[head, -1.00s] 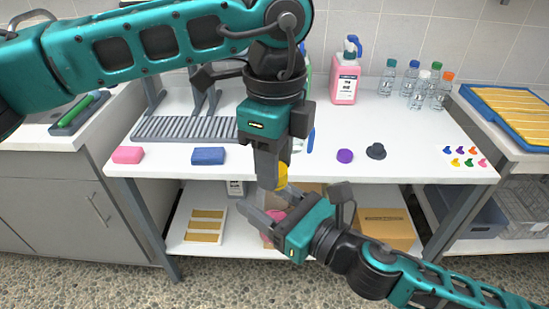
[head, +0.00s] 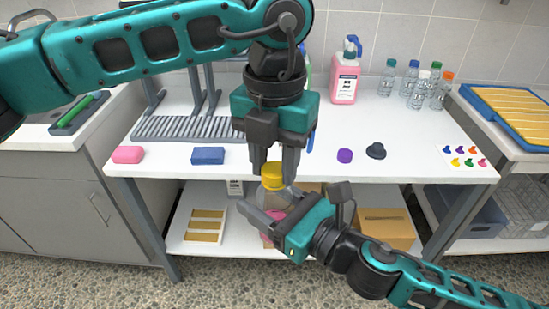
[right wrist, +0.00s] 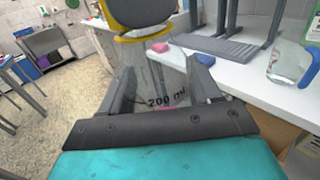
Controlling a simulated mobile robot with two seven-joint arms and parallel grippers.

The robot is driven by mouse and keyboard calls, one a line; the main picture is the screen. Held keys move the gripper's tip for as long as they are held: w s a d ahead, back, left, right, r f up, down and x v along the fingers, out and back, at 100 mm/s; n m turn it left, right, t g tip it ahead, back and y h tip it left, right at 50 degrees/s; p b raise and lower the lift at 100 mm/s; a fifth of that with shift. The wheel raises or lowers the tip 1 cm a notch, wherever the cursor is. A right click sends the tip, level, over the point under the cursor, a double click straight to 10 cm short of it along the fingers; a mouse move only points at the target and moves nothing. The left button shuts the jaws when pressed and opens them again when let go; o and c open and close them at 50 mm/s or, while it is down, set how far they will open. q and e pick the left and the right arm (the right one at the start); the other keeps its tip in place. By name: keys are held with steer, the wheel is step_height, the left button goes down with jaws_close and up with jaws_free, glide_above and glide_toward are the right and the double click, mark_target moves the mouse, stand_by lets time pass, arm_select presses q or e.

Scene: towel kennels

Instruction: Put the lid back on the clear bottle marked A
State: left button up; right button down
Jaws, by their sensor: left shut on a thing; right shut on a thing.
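A clear bottle (head: 268,200) is held in front of the table by my right gripper (head: 260,217), which is shut on it. In the right wrist view the bottle (right wrist: 150,78) stands between the fingers, with "200 ml" printed on it and pink low in it. No letter A shows. My left gripper (head: 274,168) points down from above and is shut on a yellow lid (head: 273,173). The lid is at the bottle's mouth; whether it is seated or threaded I cannot tell. Its yellow rim (right wrist: 143,39) also shows in the right wrist view.
The white table (head: 405,155) bears a pink sponge (head: 128,155), a blue sponge (head: 208,156), a grey rack (head: 180,128), a pink pump bottle (head: 344,85) and several small bottles (head: 414,90). A purple cap (head: 345,156) and a dark cap (head: 376,151) lie right of my left gripper.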

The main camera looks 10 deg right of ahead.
arm_select(q)
steer(key=m, duration=0.7)
steer(key=shift+m, duration=0.4)
steer(key=m, duration=0.3)
steer(key=shift+m, duration=0.4)
steer(key=m, duration=0.3)
steer(key=shift+m, duration=0.3)
steer(key=m, duration=0.3)
steer(key=shift+f+m, duration=0.1)
steer(key=shift+m, duration=0.3)
steer(key=m, duration=0.3)
steer(key=shift+m, duration=0.3)
steer(key=m, duration=0.6)
steer(key=shift+m, duration=0.3)
steer(key=o, duration=1.2)
steer(key=shift+o, duration=0.2)
